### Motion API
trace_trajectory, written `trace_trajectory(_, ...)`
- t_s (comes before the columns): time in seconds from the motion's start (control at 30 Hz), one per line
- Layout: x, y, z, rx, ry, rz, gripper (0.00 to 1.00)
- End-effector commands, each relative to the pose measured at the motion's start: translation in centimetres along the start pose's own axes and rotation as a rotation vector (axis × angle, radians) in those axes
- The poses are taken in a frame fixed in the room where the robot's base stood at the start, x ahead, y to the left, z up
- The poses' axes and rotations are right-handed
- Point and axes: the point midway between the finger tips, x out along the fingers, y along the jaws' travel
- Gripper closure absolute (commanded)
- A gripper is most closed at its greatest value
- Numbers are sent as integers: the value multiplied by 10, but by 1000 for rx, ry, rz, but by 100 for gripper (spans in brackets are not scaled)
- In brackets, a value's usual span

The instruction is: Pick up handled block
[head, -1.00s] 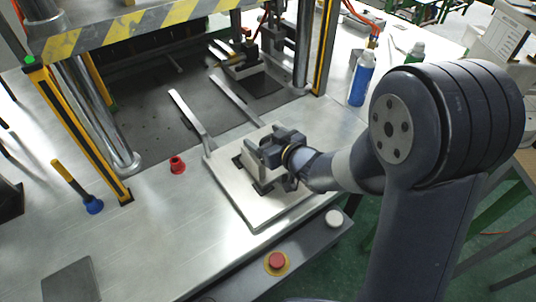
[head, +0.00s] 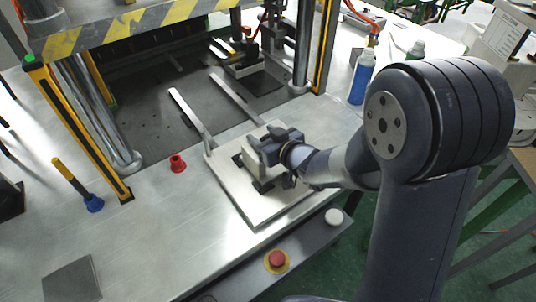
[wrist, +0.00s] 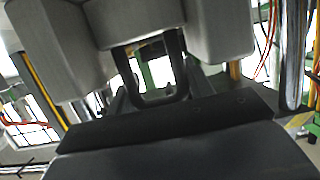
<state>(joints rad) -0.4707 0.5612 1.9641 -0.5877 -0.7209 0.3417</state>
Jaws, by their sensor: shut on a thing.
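The handled block (head: 254,164) is pale grey and sits over the flat metal plate (head: 258,214) in the middle of the head view. My gripper (head: 270,148) is at the block's top, shut on its handle. I cannot tell from the head view whether a small gap separates block and plate. In the wrist view, the dark handle (wrist: 160,98) shows as a U-shaped frame between the light grey fingers. A wide dark surface fills the bottom of that view. The gripper and wrist hide much of the block's top and right side.
Two long metal bars (head: 190,115) reach back from the plate toward the press bed. A yellow-black press post (head: 85,140) stands left, another on the right. A red cup (head: 177,163), a blue-based tool (head: 92,203) and a blue bottle (head: 361,80) stand around.

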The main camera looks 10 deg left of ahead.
Motion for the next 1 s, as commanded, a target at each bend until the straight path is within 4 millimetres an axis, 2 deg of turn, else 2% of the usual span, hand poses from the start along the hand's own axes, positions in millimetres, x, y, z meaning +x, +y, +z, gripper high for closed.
trace_trajectory(0.03,0,0,0,0,0,0,82)
trace_trajectory(0.27,0,0,0,1,0,0,100)
trace_trajectory(0.77,0,0,-4,-1,6,0,100)
trace_trajectory(1.0,-7,0,-26,-4,11,0,100)
